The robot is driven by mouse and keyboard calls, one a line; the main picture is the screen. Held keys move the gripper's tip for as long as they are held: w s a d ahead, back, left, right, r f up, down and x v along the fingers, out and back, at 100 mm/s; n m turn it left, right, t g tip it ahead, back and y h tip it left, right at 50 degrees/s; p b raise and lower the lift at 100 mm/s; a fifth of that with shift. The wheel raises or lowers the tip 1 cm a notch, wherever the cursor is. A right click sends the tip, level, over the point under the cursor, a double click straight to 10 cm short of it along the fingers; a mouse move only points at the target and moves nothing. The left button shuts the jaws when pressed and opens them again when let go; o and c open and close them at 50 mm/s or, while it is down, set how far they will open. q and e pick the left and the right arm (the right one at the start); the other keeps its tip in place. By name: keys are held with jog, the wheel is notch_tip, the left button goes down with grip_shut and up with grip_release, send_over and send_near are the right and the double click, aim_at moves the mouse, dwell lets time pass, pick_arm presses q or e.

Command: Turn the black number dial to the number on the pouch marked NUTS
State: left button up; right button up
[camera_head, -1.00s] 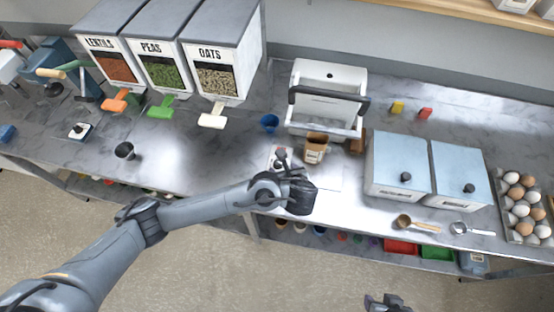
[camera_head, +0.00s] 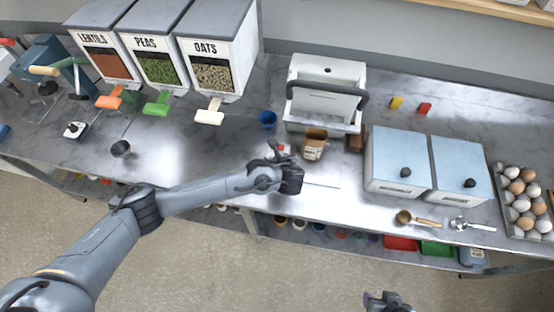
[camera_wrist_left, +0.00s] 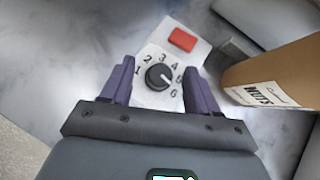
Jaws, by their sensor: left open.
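In the left wrist view the black number dial (camera_wrist_left: 158,76) sits on a white plate with the numbers 1 to 6 around it. In the head view my left gripper (camera_head: 277,152) covers most of the plate. The pouch also shows in the head view (camera_head: 314,144). My right gripper (camera_head: 384,301) is at the bottom edge.
A red button (camera_wrist_left: 182,39) is on the dial plate. A white machine with a dark handle (camera_head: 328,92) stands behind the pouch. A blue cup (camera_head: 267,120) is behind the left gripper. Two lidded boxes (camera_head: 397,150) stand to the right. The counter left of the gripper is mostly clear.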

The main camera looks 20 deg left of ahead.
pick_arm(q)
jog(key=c, duration=1)
jog(key=shift+d+r, duration=0.1)
jog(key=shift+d+n+g+y+p, duration=0.1)
jog(key=shift+n+g+y+p, duration=0.35)
jog(key=shift+n+p, duration=0.3)
jog(key=shift+w+d+n+g+y+p, duration=0.15)
jog(key=shift+n+g+y+p, duration=0.55)
jog(key=shift+n, duration=0.55)
jog(key=shift+w+n+g+y, duration=0.1)
jog(key=shift+n+g+y, duration=0.25)
jog(key=shift+n+g, duration=0.9)
jog(key=shift+n, duration=0.55)
jog(key=shift+w+n+g+y+b, duration=0.2)
jog(key=shift+n+g+y+b, duration=0.35)
jog(key=shift+n+g, duration=0.85)
jog(key=shift+n, duration=0.4)
